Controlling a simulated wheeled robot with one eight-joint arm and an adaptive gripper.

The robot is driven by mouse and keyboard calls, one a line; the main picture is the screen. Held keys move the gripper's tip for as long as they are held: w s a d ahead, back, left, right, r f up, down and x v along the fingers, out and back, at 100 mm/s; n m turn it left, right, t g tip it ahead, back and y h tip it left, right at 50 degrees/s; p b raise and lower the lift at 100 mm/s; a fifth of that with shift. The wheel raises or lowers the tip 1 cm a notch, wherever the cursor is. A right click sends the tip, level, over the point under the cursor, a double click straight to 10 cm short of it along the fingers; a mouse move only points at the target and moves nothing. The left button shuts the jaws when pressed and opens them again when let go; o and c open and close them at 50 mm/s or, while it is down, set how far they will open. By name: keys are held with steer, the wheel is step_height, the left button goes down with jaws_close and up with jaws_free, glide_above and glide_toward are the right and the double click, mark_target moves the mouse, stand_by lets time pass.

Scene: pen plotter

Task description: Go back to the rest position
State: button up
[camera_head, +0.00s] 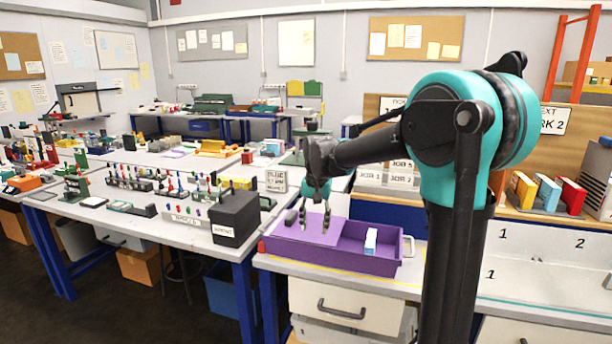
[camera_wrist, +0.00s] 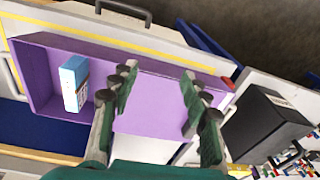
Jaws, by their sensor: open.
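My gripper (camera_head: 314,223) is open and empty, pointing down above the purple tray (camera_head: 375,265). In the wrist view its two fingers (camera_wrist: 157,90) are spread wide over the tray's flat purple panel. My teal and black arm reaches in from the right of the head view. A small blue and white box (camera_head: 371,241) stands inside the tray, to the right of the gripper. In the wrist view the same box (camera_wrist: 74,83) is left of the fingers, apart from them.
A black box (camera_head: 236,217) stands on the bench left of the tray, near a rack of several pens (camera_head: 160,180). A wooden board with coloured books (camera_head: 548,192) is at the right. A drawer (camera_head: 340,304) is below the tray. Free air surrounds the gripper above the tray.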

steer(key=s+d+f+n+t, duration=0.1)
steer(key=s+d+f, duration=0.7)
steer(key=s, duration=0.4)
steer(key=s+d+f+n+t, duration=0.1)
steer(key=s+d+f+t, duration=0.1)
steer(key=s+d+f, duration=0.6)
steer(key=s, duration=0.4)
steer(key=shift+d+n, duration=0.25)
steer(key=shift+n, duration=0.05)
